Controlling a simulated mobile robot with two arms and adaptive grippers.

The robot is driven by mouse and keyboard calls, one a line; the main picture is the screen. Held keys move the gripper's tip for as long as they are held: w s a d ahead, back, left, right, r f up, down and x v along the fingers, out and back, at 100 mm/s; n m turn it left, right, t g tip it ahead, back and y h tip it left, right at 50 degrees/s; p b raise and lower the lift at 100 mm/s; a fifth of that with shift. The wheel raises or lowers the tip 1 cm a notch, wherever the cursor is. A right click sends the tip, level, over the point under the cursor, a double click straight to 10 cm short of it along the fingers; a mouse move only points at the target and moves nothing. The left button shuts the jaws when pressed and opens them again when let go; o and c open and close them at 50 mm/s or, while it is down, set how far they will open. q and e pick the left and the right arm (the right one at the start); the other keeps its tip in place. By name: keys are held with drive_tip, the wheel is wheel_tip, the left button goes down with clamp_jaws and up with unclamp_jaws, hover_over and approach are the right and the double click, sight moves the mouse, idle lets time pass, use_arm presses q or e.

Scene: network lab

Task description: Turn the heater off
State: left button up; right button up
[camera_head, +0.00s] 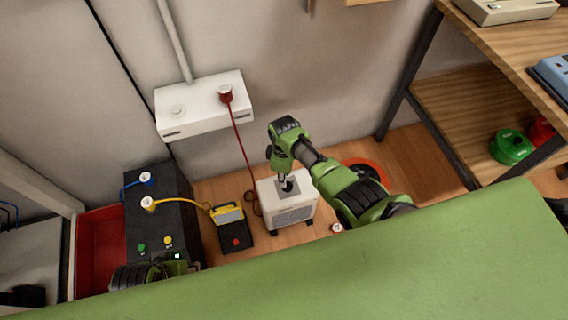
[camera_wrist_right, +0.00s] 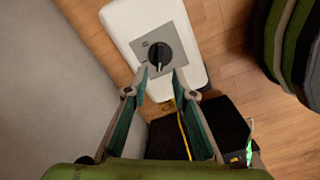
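The heater (camera_head: 291,222) is a small white box on the wooden floor by the wall. On its top is a grey plate with a round black knob; both also show in the wrist view, the knob (camera_wrist_right: 160,57) with a pale pointer mark. My right gripper (camera_head: 286,174) is just above the knob, pointing down. In the wrist view its two fingers (camera_wrist_right: 160,84) are apart with nothing between them, and the knob shows just beyond the tips. I cannot tell whether they touch it. My left arm's end (camera_head: 150,274) is low at the left; its fingers cannot be made out.
A white wall box (camera_head: 205,106) holds a red plug (camera_head: 225,93) with a red cable hanging towards the heater. Left of the heater are a yellow-and-black device (camera_head: 233,229) and a black cabinet (camera_head: 178,221) with plugs. A wooden shelf (camera_head: 470,104) stands right. A loose plug (camera_head: 337,227) lies on the floor.

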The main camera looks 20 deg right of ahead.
wheel_tip(320, 180, up, 8)
idle(0.4)
idle(0.4)
